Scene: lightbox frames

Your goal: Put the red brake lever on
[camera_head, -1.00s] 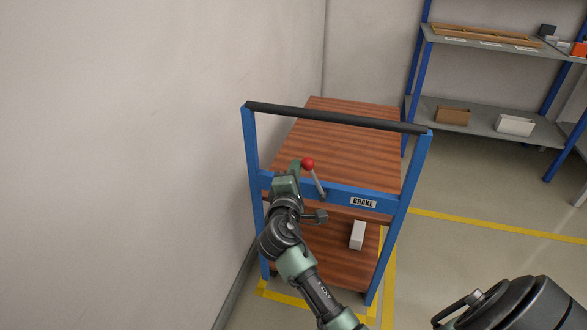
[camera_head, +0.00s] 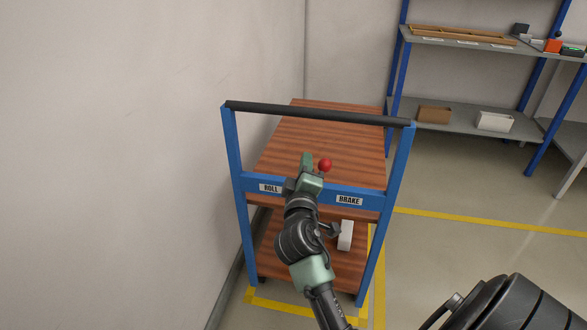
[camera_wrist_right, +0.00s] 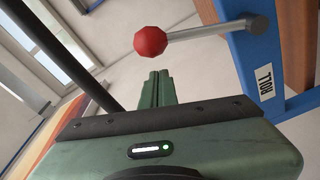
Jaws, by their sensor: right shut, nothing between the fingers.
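The red-knobbed brake lever (camera_head: 325,165) is on the blue front crossbar of the trolley. It leans right, towards the BRAKE label (camera_head: 349,199) and away from the ROLL label (camera_head: 270,188). My right gripper (camera_head: 307,160) is just left of the knob and hides most of the rod. In the right wrist view, its closed fingers (camera_wrist_right: 157,77) are empty, with the red knob (camera_wrist_right: 150,41) just beyond their tips and a small gap showing. The grey rod runs right to the blue bar near the ROLL label (camera_wrist_right: 266,83). My left gripper is not in view.
The trolley has a black handle bar (camera_head: 315,113) above the lever and brown wooden decks (camera_head: 330,140). A white box (camera_head: 345,236) is on the lower deck. A wall is close on the left. Shelving (camera_head: 460,125) stands at the back right, with open floor before it.

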